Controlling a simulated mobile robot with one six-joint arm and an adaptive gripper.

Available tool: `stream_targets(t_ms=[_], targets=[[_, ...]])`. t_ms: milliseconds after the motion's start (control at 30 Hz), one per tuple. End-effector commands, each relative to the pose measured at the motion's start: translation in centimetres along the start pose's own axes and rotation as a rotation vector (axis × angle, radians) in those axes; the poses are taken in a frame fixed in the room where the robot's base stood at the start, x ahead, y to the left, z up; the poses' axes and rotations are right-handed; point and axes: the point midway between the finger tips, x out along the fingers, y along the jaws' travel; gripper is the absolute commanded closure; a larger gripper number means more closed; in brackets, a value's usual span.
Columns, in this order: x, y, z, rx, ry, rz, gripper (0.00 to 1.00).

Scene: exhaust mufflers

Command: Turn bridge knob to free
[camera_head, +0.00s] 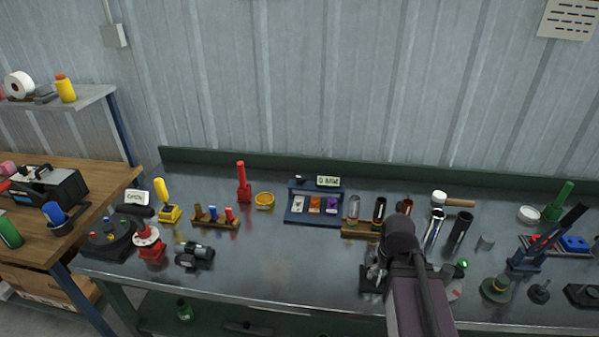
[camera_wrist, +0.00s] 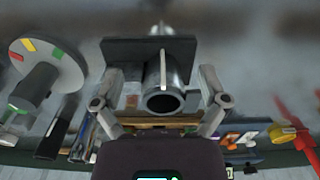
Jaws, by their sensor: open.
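My gripper (camera_wrist: 161,82) is open in the wrist view, its two fingers on either side of a metallic cylinder (camera_wrist: 163,72). The cylinder carries a white line and stands before a dark plate (camera_wrist: 117,52); it looks like the bridge knob, but no label confirms this. I cannot tell whether the fingers touch it. In the head view, my arm and gripper hide much of this fixture, leaving its dark base (camera_head: 371,282) and some metal showing. A grey disc (camera_wrist: 60,72) with yellow, red and green marks is left of my gripper in the wrist view.
A wooden rack (camera_head: 368,231) of tubes stands just behind my gripper. A blue shelf unit (camera_head: 290,207) with coloured blocks is behind it to the left. A green-topped knob (camera_head: 462,264) is close on the right.

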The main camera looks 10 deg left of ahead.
Motion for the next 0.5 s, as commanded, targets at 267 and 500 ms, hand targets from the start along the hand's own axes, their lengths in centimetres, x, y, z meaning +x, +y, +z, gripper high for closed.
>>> stream_targets(t_ms=[267,500], targets=[[-6.5,-0.1,-1.2,0.004,0.019,0.0,0.07],[-10.9,-0.5,-3.1,0.022,0.035,-0.001,0.07]])
